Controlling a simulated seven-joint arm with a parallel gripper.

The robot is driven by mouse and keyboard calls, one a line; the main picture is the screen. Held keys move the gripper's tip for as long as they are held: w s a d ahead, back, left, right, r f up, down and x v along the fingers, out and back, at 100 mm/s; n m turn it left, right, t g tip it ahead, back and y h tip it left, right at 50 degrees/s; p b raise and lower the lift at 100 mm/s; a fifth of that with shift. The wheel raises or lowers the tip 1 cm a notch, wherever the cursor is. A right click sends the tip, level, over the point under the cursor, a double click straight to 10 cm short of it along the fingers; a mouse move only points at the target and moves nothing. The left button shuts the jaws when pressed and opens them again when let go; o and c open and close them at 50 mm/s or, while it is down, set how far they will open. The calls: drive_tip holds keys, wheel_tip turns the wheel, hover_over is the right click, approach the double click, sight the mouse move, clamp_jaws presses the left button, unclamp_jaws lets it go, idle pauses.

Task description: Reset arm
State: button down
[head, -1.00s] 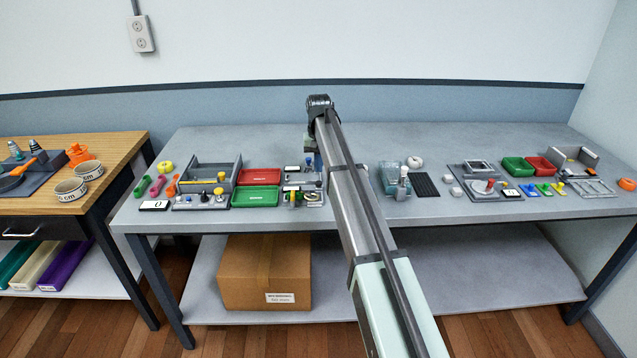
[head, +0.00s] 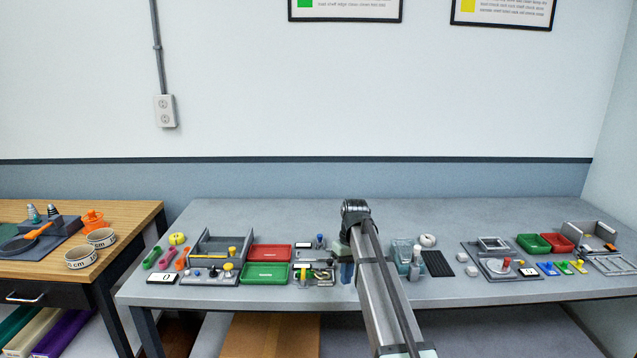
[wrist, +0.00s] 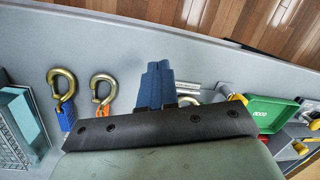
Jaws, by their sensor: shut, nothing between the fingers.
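My gripper (head: 346,272) hangs over the middle of the grey table (head: 440,215), small and partly hidden by my own arm in the head view. In the wrist view its blue fingers (wrist: 155,85) are together and hold nothing. The dark bracket of my wrist covers the lower middle of that view. Two brass hooks lie left of the fingers, one with a blue strap (wrist: 62,84) and one with an orange strap (wrist: 103,90). A third ring-like metal piece (wrist: 188,100) is partly hidden right beside the fingers. I cannot tell whether the fingers touch anything.
A green tray (head: 265,274) and red tray (head: 269,252) stand left of my gripper. A clear bin (head: 402,252) and black ribbed mat (head: 438,263) stand to its right. A wooden table (head: 130,213) is at far left. The grey table's back strip is clear.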

drive_tip(key=s+f, duration=0.1)
drive_tip(key=s, duration=0.1)
drive_tip(key=s+d+f+n, duration=0.1)
drive_tip(key=s, duration=0.2)
drive_tip(key=s+d+f+n, duration=0.1)
drive_tip(key=s, duration=0.1)
drive_tip(key=shift+s+f+g, duration=0.1)
drive_tip(key=shift+s+g, duration=0.15)
drive_tip(key=shift+g, duration=0.15)
drive_tip(key=s+d+f+m+g, duration=0.1)
drive_tip(key=s+f, duration=0.7)
drive_tip(key=f, duration=0.3)
drive_tip(key=s+d+f+m+g, duration=0.1)
drive_tip(key=s+d+f, duration=0.1)
drive_tip(key=s+f, duration=0.65)
drive_tip(key=s+d+f+m, duration=0.1)
drive_tip(key=s+f, duration=0.5)
drive_tip(key=f, duration=0.6)
drive_tip(key=s+f+m, duration=0.1)
drive_tip(key=s+f, duration=0.3)
drive_tip(key=s, duration=0.4)
drive_tip(key=s+d+f+m+g, duration=0.1)
drive_tip(key=s+f, duration=0.4)
drive_tip(key=s, duration=0.3)
drive_tip(key=s+d+f+m+g+h, duration=0.1)
drive_tip(key=s+f, duration=0.4)
drive_tip(key=s, duration=0.4)
drive_tip(key=shift+d+m, duration=0.2)
drive_tip(key=shift+m, duration=0.2)
